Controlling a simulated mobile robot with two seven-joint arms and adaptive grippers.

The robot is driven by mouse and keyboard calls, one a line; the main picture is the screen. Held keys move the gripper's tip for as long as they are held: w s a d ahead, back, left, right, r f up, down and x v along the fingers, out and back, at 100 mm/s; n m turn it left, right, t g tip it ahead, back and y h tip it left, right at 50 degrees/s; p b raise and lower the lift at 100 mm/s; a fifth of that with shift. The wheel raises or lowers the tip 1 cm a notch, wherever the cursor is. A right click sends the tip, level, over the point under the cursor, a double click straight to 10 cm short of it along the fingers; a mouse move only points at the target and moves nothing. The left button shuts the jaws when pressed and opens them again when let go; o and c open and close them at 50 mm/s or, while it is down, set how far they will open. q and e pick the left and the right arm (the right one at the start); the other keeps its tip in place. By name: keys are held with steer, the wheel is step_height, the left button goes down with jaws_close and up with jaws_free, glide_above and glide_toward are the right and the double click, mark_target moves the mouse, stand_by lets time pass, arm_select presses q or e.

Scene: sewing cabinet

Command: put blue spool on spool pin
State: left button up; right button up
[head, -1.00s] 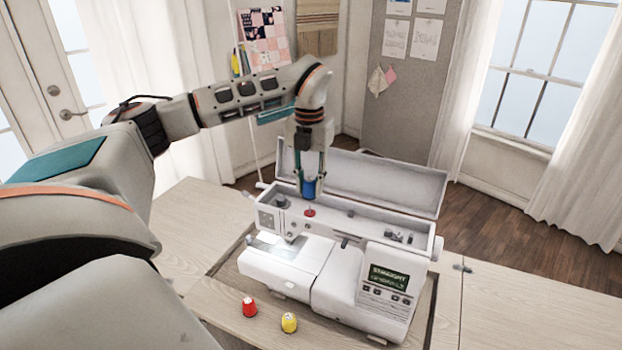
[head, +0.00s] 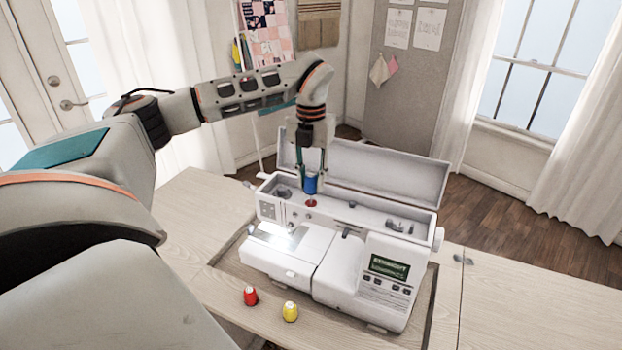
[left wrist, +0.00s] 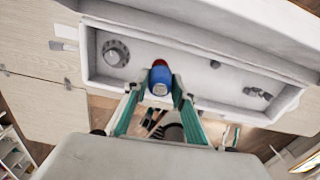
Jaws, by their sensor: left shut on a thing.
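The blue spool (head: 310,186) is held between the fingertips of my left gripper (head: 311,178), over the open top compartment of the white sewing machine (head: 345,268). In the left wrist view the fingers (left wrist: 158,98) are on either side of the blue spool (left wrist: 160,84). A small red round piece (head: 311,203) shows just below the spool at the compartment's front edge; it also shows in the left wrist view (left wrist: 160,63). I cannot tell whether the spool touches it. No bare pin can be made out at the spool. My right gripper is not in view.
The raised lid (head: 375,178) stands behind the compartment. A dial (left wrist: 116,53) and small fittings (head: 400,226) sit inside it. The table's right side is clear.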

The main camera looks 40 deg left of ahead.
arm_select(q)
steer(key=shift+f, duration=0.4)
steer(key=shift+f, duration=0.2)
stand_by(0.5)
steer(key=shift+f, duration=0.65)
steer(key=o, duration=0.9)
step_height(320, 180, up, 12)
stand_by(0.3)
stand_by(0.7)
